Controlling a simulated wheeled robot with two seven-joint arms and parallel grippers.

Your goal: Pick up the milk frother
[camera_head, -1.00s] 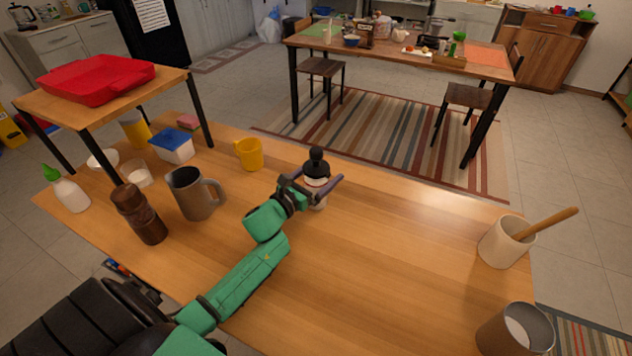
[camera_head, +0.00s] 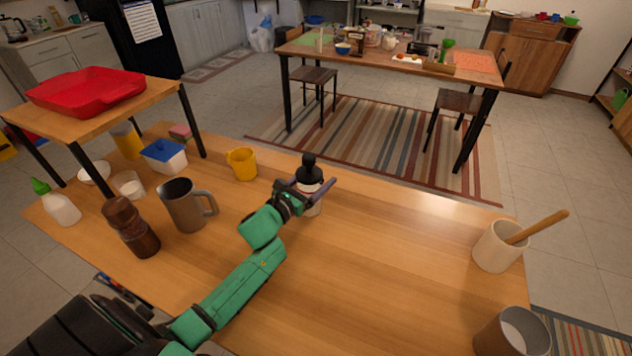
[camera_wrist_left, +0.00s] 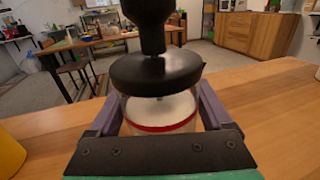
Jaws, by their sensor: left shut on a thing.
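The milk frother (camera_head: 309,170) has a black lid with a knob on top and a pale body. It stands upright at the far side of the wooden table. In the left wrist view, its black lid (camera_wrist_left: 157,70) and clear body with white inside and a red band (camera_wrist_left: 160,115) fill the middle. My left gripper (camera_head: 312,188) is shut on the frother's body, one finger on each side. The fingers also show in the left wrist view (camera_wrist_left: 160,112). The frother's base is partly hidden by the gripper. My right gripper is not in view.
Left of my arm stand a grey mug (camera_head: 186,205), a brown pepper mill (camera_head: 132,228), a yellow mug (camera_head: 242,164) and a blue-lidded box (camera_head: 165,156). A utensil crock (camera_head: 497,248) and a grey cup (camera_head: 512,333) stand at right. The table's middle is clear.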

